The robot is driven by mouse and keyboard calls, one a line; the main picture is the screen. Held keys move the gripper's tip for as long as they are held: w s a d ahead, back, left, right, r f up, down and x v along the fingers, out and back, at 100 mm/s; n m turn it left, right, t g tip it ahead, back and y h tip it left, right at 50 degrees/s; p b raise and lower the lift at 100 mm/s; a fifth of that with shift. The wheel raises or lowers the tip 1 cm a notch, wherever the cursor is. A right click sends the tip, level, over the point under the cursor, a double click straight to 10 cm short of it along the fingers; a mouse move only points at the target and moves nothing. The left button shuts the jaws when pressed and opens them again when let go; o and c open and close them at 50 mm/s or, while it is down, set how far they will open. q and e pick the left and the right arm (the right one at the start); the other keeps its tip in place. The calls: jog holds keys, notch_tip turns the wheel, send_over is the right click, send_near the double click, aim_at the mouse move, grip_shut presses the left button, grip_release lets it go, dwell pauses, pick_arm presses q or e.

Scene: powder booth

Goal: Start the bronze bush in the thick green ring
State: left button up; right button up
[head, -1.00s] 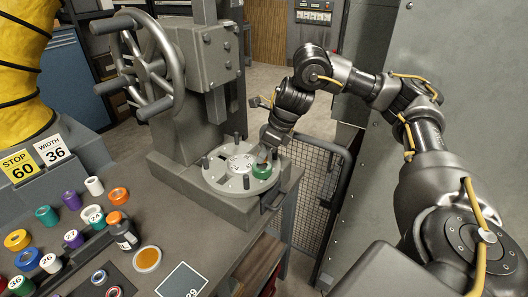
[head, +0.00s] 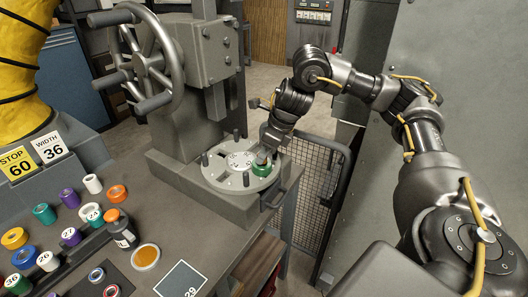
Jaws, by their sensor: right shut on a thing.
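The thick green ring (head: 261,169) sits on the round plate (head: 215,178) of the press, near its right edge. My right gripper (head: 264,156) is directly above the ring, pointing down. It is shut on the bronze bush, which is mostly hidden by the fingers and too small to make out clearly. I cannot tell whether the bush is inside the ring's bore or just over it. My left gripper is not in view.
The press column and its handwheel (head: 178,60) stand behind the plate, with upright pegs on the plate around the ring. Several coloured rings, a dark bottle (head: 122,232) and an amber dish (head: 145,257) lie on the bench at left. A mesh guard (head: 310,165) stands at right.

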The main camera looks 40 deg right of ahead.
jog(key=shift+f, duration=0.4)
jog(key=o, duration=1.1)
jog(key=shift+c, duration=0.2)
jog(key=p+v, duration=0.3)
jog(key=v, duration=0.8)
jog(key=shift+p, duration=0.3)
jog(key=shift+s+f, duration=0.1)
jog(key=shift+f, duration=0.05)
